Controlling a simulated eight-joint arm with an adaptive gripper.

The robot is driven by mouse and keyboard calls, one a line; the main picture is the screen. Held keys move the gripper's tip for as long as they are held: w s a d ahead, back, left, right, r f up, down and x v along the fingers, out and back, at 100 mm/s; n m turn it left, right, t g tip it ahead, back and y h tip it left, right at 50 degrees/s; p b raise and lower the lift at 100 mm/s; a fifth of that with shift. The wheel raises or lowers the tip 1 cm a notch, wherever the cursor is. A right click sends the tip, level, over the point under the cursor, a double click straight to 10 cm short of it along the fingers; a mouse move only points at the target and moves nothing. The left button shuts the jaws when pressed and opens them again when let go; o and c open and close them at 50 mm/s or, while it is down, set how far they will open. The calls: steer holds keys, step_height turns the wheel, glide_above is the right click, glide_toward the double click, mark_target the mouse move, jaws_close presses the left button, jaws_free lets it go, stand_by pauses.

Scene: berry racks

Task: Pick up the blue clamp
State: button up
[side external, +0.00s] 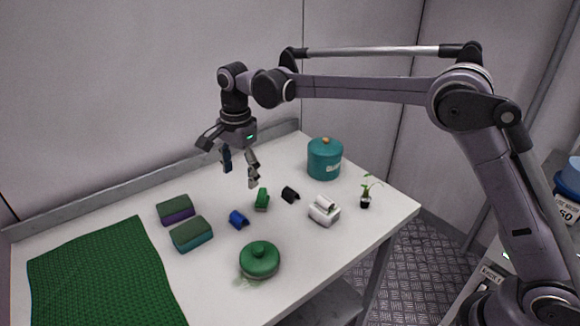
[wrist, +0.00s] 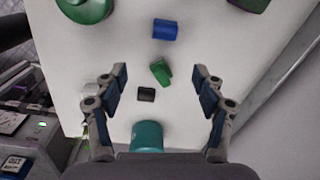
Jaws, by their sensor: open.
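The blue clamp (side external: 238,220) lies on the white table in the side external view, right of the green-topped sponges. In the wrist view the blue clamp (wrist: 165,29) lies at the top middle, beyond the fingertips. My gripper (side external: 239,170) hangs above the table, behind the blue clamp and apart from it. Its fingers are spread wide and empty, as the wrist view of my gripper (wrist: 160,74) also shows. A green clamp (wrist: 160,72) lies on the table between the fingertips in that view, below the gripper.
A black clamp (side external: 290,194) and a white clamp-like object (side external: 324,210) lie to the right. A green lidded pot (side external: 260,259) stands in front, a teal canister (side external: 324,158) behind. Two sponges (side external: 191,233) and a green mat (side external: 100,275) are left. A small plant (side external: 365,199) stands near the right edge.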

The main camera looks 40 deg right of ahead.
mark_target(237, 215)
steer(key=shift+m+g, duration=0.3)
steer(key=shift+m, duration=0.4)
steer(key=shift+w+a+f, duration=0.25)
steer(key=shift+a+f, duration=0.05)
steer(key=shift+f, duration=1.95)
steer(key=shift+w+a+f, duration=0.2)
steer(key=shift+a+f, duration=0.05)
steer(key=shift+f, duration=1.95)
steer(key=shift+w+a+f, duration=0.25)
steer(key=shift+a+f, duration=0.05)
steer(key=shift+f, duration=1.95)
steer(key=c, duration=0.9)
